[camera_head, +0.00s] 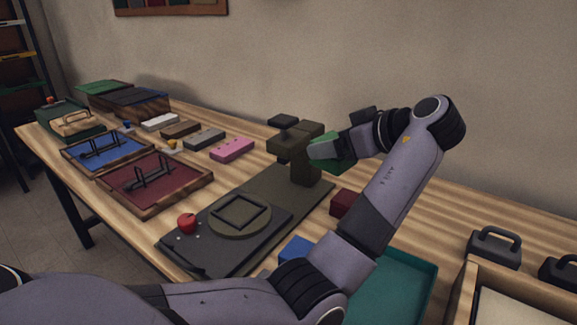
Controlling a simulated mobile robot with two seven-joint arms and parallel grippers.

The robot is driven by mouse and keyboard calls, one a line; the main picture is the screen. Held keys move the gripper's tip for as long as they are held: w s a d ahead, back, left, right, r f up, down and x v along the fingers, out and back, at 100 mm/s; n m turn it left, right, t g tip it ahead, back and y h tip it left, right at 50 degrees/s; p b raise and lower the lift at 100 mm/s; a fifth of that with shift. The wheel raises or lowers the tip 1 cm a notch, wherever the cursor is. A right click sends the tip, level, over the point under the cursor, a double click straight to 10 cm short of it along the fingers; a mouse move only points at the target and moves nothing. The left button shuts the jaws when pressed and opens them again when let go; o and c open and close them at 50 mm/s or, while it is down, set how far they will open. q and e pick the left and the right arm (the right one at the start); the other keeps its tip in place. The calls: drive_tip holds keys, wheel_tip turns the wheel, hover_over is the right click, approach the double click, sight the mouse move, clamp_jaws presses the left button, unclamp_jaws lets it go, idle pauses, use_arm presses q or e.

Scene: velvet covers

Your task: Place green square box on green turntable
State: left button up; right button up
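A green box (324,149) is in the grip of my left gripper (334,149), raised beside the head of a dark olive press. Fingers and box overlap, so the box's full shape is partly hidden. The turntable (262,228), a dark olive-green disc with a raised square frame (240,213) on it, lies flat on the press base, lower and to the left of the box. The frame looks empty. My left arm comes in from the lower left, bends at the right and reaches back leftward. My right gripper is out of view.
The press column (298,165) stands close to the held box. A red knob (187,223) sits on the base's left. A dark red block (345,203), a blue block (297,248) and a teal tray (415,285) lie near my arm. Coloured trays fill the left.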

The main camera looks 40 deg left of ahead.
use_arm(q)
drive_tip(key=shift+n+g, duration=0.5)
drive_tip(key=s+a+r+p, duration=0.1)
drive_tip(key=a, duration=0.2)
drive_tip(key=s+a+r+p, duration=0.1)
drive_tip(key=s+a, duration=0.1)
drive_tip(key=a, duration=0.2)
drive_tip(key=s+a+p, duration=0.1)
drive_tip(key=a+p, duration=0.1)
drive_tip(key=a, duration=0.2)
drive_tip(key=shift+s+r, duration=0.15)
drive_tip(key=shift+r, duration=0.25)
drive_tip(key=r+p, duration=0.2)
hover_over(239, 212)
drive_tip(key=shift+n+g, duration=0.4)
wheel_tip(239, 212, down, 20)
drive_tip(key=shift+f, duration=0.1)
drive_tip(key=o, duration=1.1)
drive_tip(key=shift+c, duration=0.2)
drive_tip(key=b+v, duration=0.1)
drive_tip(key=v, duration=0.6)
drive_tip(key=shift+d+r, duration=0.2)
drive_tip(key=shift+d, duration=0.05)
